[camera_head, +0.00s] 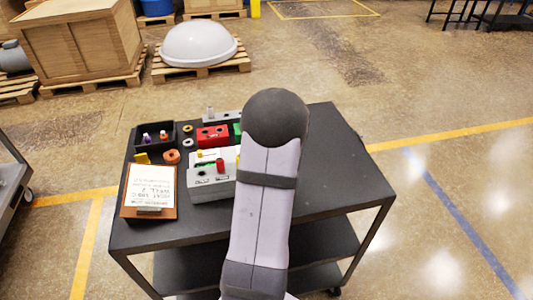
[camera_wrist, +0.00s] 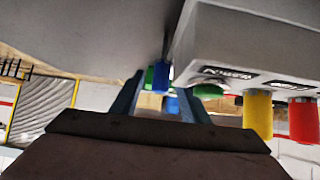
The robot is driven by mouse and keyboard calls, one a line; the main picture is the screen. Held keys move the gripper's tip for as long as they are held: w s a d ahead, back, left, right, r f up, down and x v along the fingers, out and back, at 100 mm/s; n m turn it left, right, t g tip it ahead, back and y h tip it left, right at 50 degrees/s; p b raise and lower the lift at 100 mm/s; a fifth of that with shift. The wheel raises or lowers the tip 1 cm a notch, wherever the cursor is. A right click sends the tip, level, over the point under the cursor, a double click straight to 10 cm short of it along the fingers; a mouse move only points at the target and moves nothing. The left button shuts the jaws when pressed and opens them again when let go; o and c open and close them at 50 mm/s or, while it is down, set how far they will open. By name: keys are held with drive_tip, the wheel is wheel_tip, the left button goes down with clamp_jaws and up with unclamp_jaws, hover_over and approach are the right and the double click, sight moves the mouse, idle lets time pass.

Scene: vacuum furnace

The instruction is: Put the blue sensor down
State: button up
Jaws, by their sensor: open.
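A small blue cylinder (camera_wrist: 161,77), which looks like the blue sensor, shows between my fingers in the wrist view, with a green piece (camera_wrist: 150,77) just left of it. My gripper (camera_wrist: 165,84) is open, one dark finger on each side of these pieces. I cannot tell whether either finger touches the blue cylinder. In the head view my arm hides the gripper and the blue sensor. The grey box (camera_head: 208,188) stands on the black cart top (camera_head: 335,170), left of my arm. In the wrist view it appears upside down at the upper right (camera_wrist: 240,45).
The grey box carries a yellow plug (camera_wrist: 258,114) and a red plug (camera_wrist: 302,119). A clipboard (camera_head: 149,190), a black bin (camera_head: 137,136), a red block (camera_head: 212,136) and rings (camera_head: 171,157) crowd the cart's left. Its right part is clear.

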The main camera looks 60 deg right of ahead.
drive_tip(key=shift+c, duration=0.6)
clamp_jaws()
drive_tip(key=shift+r, duration=0.1)
wheel_tip(320, 180, up, 10)
drive_tip(key=p, duration=0.3)
drive_tip(key=shift+w, duration=0.1)
